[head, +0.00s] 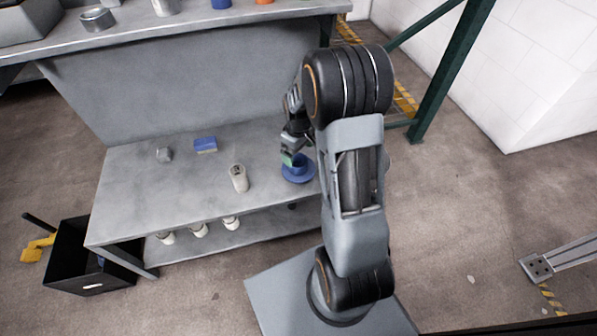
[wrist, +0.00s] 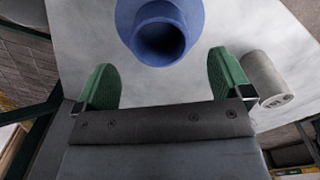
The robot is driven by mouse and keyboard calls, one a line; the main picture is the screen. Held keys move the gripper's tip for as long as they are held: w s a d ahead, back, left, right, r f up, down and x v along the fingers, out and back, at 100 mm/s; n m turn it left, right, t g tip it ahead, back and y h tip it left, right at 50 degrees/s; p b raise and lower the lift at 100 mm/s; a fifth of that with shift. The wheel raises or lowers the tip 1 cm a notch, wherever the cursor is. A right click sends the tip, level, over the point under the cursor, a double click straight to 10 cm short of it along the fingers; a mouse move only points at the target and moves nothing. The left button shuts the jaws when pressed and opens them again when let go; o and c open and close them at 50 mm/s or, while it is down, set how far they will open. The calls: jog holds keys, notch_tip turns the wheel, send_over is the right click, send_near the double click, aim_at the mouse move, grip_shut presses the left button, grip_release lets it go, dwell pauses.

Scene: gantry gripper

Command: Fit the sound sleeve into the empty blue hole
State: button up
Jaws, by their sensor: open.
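A blue flanged holder (head: 298,178) stands on the grey workbench, and in the wrist view (wrist: 195,20) its round hole looks dark and empty. My gripper (head: 289,159) is just above and beside the holder. In the wrist view my gripper (wrist: 160,78) is open, its green fingers wide apart with nothing between them; the holder lies beyond the fingertips.
A blue block (head: 205,145) and a small grey piece (head: 164,155) lie further left on the bench. Several pale cylinders (head: 199,230) stand on the lower shelf. A black bin (head: 85,260) is on the floor at left. The bench's left part is mostly free.

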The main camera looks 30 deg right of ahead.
aim_at(298, 160)
jog(key=shift+f+b, duration=1.35)
jog(key=shift+f, duration=1.5)
jog(key=shift+r, duration=0.1)
jog(key=c, duration=1.1)
